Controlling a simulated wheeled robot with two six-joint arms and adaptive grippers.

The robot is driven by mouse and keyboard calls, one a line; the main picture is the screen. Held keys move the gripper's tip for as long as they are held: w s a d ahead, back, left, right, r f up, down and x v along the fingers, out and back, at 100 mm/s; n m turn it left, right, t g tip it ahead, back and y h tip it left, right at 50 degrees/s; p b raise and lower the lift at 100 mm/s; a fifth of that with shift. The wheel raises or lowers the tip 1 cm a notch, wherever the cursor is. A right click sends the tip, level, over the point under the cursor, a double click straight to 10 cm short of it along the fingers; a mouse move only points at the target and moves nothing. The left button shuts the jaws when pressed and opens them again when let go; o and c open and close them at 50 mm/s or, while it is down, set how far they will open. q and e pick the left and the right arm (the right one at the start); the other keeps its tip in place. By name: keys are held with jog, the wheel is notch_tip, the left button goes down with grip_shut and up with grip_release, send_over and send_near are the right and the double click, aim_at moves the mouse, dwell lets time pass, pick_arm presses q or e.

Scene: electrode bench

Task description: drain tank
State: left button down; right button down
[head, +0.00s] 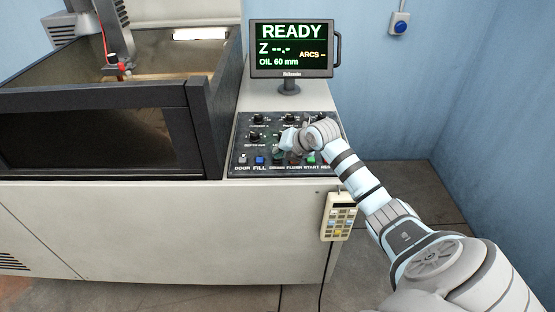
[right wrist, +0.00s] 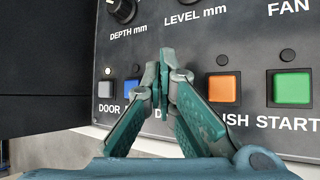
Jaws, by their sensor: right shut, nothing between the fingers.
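The tank (head: 100,98) is at the left in the head view, a dark-framed box with a dark window. The screen (head: 291,50) reads READY, Z --.-, ARCS –, OIL 60 mm. My right gripper (head: 280,149) is over the control panel (head: 240,127). In the right wrist view my right gripper (right wrist: 160,82) is shut and empty, its green fingertips together in front of the button row between FILL and FLUSH. The fingers hide the drain button and most of its label, which shows only a "D". I cannot tell whether the tips touch it. My left gripper is not in view.
A grey DOOR button (right wrist: 92,92) and partly covered blue FILL button (right wrist: 130,88) are left of the fingers. An orange FLUSH button (right wrist: 223,90) and green START button (right wrist: 291,88) are right. Knobs (right wrist: 122,10) sit above. A keypad pendant (head: 338,217) hangs below the panel.

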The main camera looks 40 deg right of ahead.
jog(key=shift+f, duration=0.15)
dwell(0.3)
jog(key=shift+r+p, duration=0.8)
jog(key=shift+r, duration=0.15)
notch_tip(320, 180, up, 5)
jog(key=p, duration=0.4)
jog(key=shift+f, duration=0.1)
